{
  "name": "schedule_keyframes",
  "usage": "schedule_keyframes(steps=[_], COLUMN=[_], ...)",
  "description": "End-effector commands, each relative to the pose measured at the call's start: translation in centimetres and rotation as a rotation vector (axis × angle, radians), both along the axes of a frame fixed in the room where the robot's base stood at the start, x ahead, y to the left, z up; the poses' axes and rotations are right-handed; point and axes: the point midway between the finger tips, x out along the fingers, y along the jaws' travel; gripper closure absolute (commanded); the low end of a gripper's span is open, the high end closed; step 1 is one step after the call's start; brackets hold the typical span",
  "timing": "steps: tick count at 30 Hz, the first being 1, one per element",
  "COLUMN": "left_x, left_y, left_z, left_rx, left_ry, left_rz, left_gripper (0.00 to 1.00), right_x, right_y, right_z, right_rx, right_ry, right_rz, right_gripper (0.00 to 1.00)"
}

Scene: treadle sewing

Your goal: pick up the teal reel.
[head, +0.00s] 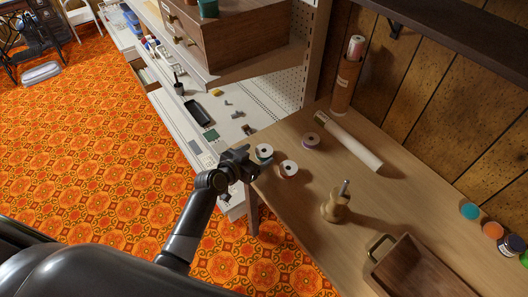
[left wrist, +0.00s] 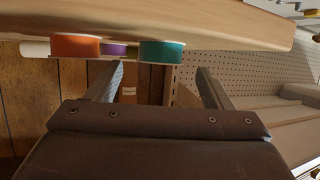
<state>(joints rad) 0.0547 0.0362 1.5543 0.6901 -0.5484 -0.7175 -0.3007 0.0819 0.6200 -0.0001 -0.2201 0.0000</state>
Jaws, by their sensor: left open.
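The teal reel (head: 264,152), with a white top, stands near the left edge of the wooden table in the head view. In the left wrist view the teal reel (left wrist: 162,52) appears upside down, at the upper middle between and beyond my fingers. My left gripper (head: 243,165) is at the table's edge, just left of and nearer than the reel. Its fingers (left wrist: 158,82) are apart, with nothing between them. The exact gap to the reel is hard to judge. My right gripper is not in view.
An orange reel (head: 289,170) stands close right of the teal one, and a purple reel (head: 310,141) behind. A pale roll (head: 347,141), a wooden stand (head: 335,207) and an open wooden box (head: 412,270) are on the table. Several coloured round items, including a teal one (head: 469,211), line the right.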

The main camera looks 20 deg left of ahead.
Motion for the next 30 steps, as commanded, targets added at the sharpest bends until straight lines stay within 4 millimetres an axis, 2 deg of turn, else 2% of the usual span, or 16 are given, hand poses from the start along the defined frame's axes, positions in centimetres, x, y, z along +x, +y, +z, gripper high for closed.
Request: schedule_keyframes(steps=[3,9,18,27,30], left_x=[1.1,2.6,2.8,2.8,2.8], left_y=[-0.4,-1.0,-1.1,-1.0,-1.0], left_z=[-0.9,-1.6,-1.7,-1.7,-1.7], left_rx=[-0.001,-0.001,0.001,0.001,0.001], left_ry=[0.001,0.000,0.001,0.001,0.001], left_rz=[-0.001,0.001,0.001,0.001,0.002], left_gripper=[0.26,0.26,0.26,0.64,0.73], right_x=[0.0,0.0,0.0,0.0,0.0], right_y=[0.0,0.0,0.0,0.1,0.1], right_z=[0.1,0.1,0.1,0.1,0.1], right_rx=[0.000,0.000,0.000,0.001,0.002], right_ry=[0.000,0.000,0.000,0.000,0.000], right_rz=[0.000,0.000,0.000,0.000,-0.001], right_gripper=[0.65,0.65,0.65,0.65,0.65])
